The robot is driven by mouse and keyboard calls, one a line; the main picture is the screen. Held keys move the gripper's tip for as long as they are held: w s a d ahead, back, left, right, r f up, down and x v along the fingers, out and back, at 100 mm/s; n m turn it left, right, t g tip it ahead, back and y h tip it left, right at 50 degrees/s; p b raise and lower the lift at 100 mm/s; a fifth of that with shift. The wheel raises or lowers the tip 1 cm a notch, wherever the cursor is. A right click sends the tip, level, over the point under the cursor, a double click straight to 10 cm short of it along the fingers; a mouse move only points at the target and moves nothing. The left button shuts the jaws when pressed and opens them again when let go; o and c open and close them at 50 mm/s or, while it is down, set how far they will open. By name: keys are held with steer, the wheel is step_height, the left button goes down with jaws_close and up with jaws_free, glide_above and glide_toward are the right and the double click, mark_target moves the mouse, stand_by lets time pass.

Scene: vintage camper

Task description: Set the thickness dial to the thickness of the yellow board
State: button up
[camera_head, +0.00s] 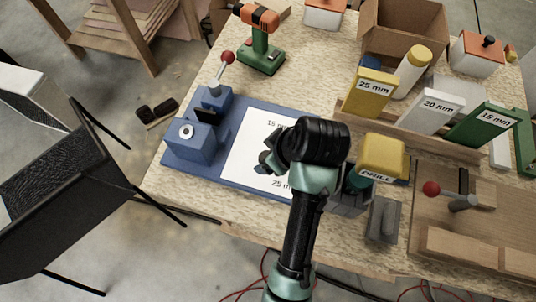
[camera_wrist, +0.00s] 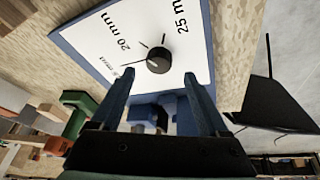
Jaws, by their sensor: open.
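The yellow board (camera_head: 372,92) stands in a wooden rack, labelled 25 mm. The thickness dial is a round black knob (camera_wrist: 158,60) on a white panel (camera_head: 247,150) with a blue border. In the wrist view the panel has tick marks labelled 25 mm, 20 mm and a third, partly hidden label. The knob's setting is too small to read surely. My gripper (camera_wrist: 160,76) is open and empty, its two fingers pointing toward the panel with the knob between and beyond their tips. In the head view my arm hides much of the panel and my gripper (camera_head: 270,160) shows partly.
A white 20 mm board (camera_head: 432,110) and a green 15 mm board (camera_head: 482,125) stand beside the yellow one. A blue clamp-like fixture (camera_head: 190,138) with a red-knobbed lever is left of the panel. A yellow DRILL part (camera_head: 381,157) stands right of my arm.

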steer(key=x, duration=0.4)
steer(key=shift+w, duration=0.1)
jaws_close()
stand_by(0.3)
